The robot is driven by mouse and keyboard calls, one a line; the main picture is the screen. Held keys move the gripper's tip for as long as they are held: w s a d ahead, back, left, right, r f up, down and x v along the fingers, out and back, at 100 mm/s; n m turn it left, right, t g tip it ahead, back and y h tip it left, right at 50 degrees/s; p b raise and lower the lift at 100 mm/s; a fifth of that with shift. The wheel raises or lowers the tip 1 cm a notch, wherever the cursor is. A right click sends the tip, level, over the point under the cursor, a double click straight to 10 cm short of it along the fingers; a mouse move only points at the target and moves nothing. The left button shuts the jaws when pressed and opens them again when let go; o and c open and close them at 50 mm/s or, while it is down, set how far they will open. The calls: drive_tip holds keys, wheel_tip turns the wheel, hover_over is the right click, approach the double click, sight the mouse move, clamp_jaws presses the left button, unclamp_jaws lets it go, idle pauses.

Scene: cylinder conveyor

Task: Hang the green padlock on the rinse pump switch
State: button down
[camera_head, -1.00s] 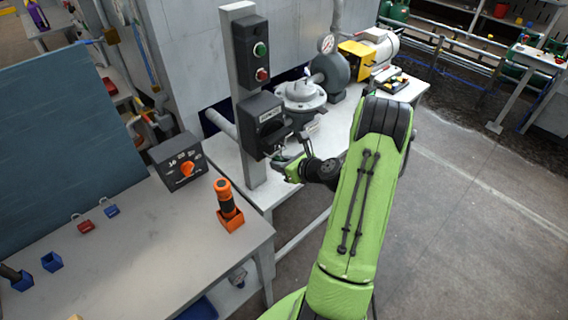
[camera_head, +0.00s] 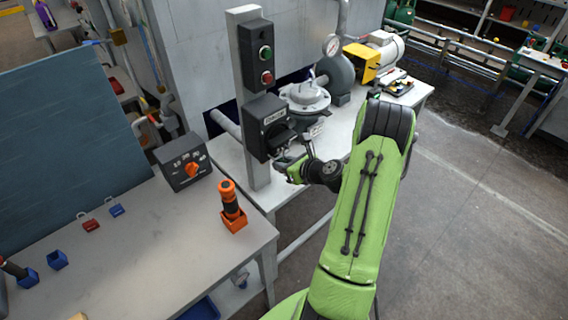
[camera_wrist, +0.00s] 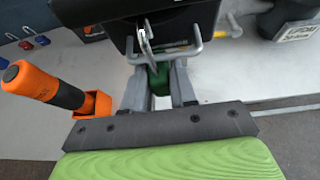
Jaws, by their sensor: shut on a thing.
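The rinse pump switch, which I take to be the lower black box (camera_head: 266,127) on the grey post, shows in the head view. Its dark underside (camera_wrist: 88,10) fills the top of the wrist view. My gripper (camera_wrist: 158,80) is just below and in front of it, with its two grey fingers shut on the green padlock (camera_wrist: 157,84). The padlock is mostly hidden between the fingers. A metal loop (camera_wrist: 147,45) stands above it, close to the switch; I cannot tell whether it passes through anything. In the head view my gripper (camera_head: 287,162) hides the padlock.
A black and red push-button box (camera_head: 257,53) sits above on the post (camera_head: 250,95). An orange-handled tool in an orange holder (camera_head: 233,207) stands on the left bench (camera_head: 165,250). Red (camera_head: 90,224) and blue (camera_head: 116,210) padlocks lie there. A grey flanged pump part (camera_head: 306,98) stands behind.

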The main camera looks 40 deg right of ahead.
drive_tip(key=shift+f+b, duration=1.1)
drive_tip(key=shift+f, duration=0.35)
drive_tip(key=c, duration=0.8)
unclamp_jaws()
drive_tip(key=v, duration=1.5)
drive_tip(key=shift+s+r+p, duration=0.2)
drive_tip(key=shift+s+p, duration=0.1)
drive_tip(key=shift+s, duration=0.05)
